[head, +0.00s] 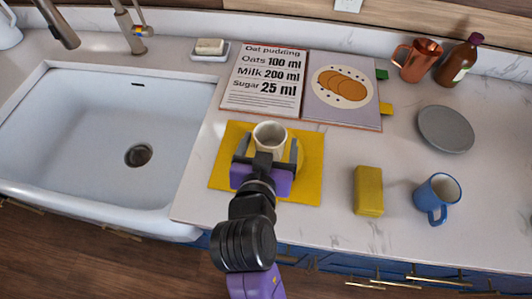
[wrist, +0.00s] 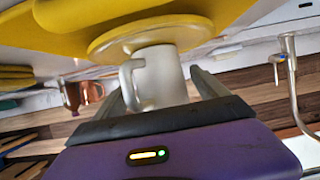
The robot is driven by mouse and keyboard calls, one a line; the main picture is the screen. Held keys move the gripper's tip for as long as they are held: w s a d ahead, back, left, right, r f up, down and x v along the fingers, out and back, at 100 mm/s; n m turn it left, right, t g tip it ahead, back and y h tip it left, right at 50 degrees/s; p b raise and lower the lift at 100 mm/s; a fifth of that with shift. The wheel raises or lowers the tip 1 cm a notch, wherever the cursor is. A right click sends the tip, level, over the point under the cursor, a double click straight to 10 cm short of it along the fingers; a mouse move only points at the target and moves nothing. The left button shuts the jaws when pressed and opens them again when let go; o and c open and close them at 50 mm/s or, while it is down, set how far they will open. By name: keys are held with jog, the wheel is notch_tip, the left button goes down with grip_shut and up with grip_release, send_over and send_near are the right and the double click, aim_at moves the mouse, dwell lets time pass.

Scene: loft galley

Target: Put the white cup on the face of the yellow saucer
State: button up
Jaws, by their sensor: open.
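The white cup (head: 270,136) stands upright, its open mouth visible in the head view. In the wrist view, which is turned over, the cup (wrist: 160,78) has its base against the face of the yellow saucer (wrist: 150,34), with its handle to the left. In the head view the saucer (head: 298,157) is mostly hidden by the cup and my gripper. My gripper (head: 267,150) is open, with one finger on each side of the cup. In the wrist view, gaps show between the fingers and the cup wall.
The saucer is on a yellow mat (head: 311,183). Right of it are a yellow block (head: 368,191), a blue mug (head: 437,195) and a grey plate (head: 446,129). An open recipe book (head: 342,91) lies behind. The sink (head: 100,120) is at left. Bare counter shows between these.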

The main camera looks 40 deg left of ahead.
jog(key=b+v, duration=0.1)
jog(key=v, duration=1.1)
jog(key=shift+a, duration=0.1)
notch_tip(320, 180, up, 4)
jog(key=s+a+n+y, duration=0.1)
jog(key=a+n+y, duration=0.1)
jog(key=a+y, duration=0.15)
jog(key=s+d+f+m+t+h, duration=0.1)
jog(key=d+f+m+t, duration=0.1)
jog(key=d, duration=1)
jog(key=d+f+m+t+h, duration=0.1)
jog(key=d+f+t+h, duration=0.15)
jog(key=d, duration=0.95)
jog(key=s+d+f+m+h, duration=0.2)
jog(key=s+d, duration=0.3)
jog(key=d, duration=0.3)
jog(key=s+d+f+m+g+h, duration=0.1)
jog(key=s+d+f+m+h, duration=0.1)
jog(key=s+d+h, duration=0.3)
jog(key=s+d+m, duration=0.1)
jog(key=d, duration=0.2)
jog(key=shift+f, duration=0.35)
